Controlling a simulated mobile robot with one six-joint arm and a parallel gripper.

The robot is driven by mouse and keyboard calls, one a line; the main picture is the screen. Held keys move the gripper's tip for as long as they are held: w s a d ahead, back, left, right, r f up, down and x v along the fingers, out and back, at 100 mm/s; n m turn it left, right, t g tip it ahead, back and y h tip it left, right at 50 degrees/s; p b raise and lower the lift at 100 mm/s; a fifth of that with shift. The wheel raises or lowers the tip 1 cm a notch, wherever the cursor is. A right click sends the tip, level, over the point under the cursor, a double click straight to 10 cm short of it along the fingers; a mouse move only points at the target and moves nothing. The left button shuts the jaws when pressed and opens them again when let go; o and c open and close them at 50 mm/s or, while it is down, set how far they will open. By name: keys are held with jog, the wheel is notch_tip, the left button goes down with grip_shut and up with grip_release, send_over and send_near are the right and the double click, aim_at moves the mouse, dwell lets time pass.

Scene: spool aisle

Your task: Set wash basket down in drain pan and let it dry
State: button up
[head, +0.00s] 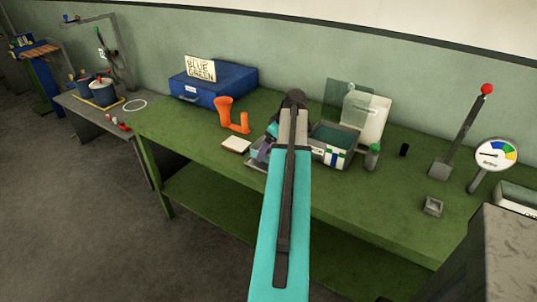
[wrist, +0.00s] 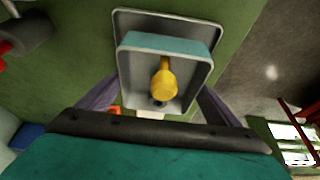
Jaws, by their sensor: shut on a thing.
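My gripper (wrist: 155,102) is shut on the wash basket (wrist: 165,41), a grey-rimmed box with a teal inner wall and a yellow part (wrist: 164,80) inside. In the wrist view the basket sits between the two fingers and overlaps the grey drain pan (wrist: 165,20), whose far rim shows beyond it. I cannot tell whether the basket touches the pan floor. In the head view my arm hides most of the gripper (head: 266,146) and basket. The pan's edge (head: 255,166) shows at the left of the arm.
A tank with teal liquid (head: 335,137) and raised lids stands right of my arm. A green-capped bottle (head: 372,156), a lever (head: 462,130) and a gauge (head: 496,155) are further right. A white pad (head: 237,144), an orange piece (head: 231,116) and a blue case (head: 214,86) are left.

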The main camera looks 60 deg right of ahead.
jog(key=shift+f+p, duration=0.35)
jog(key=shift+f, duration=1.05)
jog(key=shift+f, duration=0.1)
jog(key=o, duration=0.8)
jog(key=shift+r, duration=0.2)
jog(key=shift+b+v, duration=0.8)
jog(key=shift+v, duration=5.15)
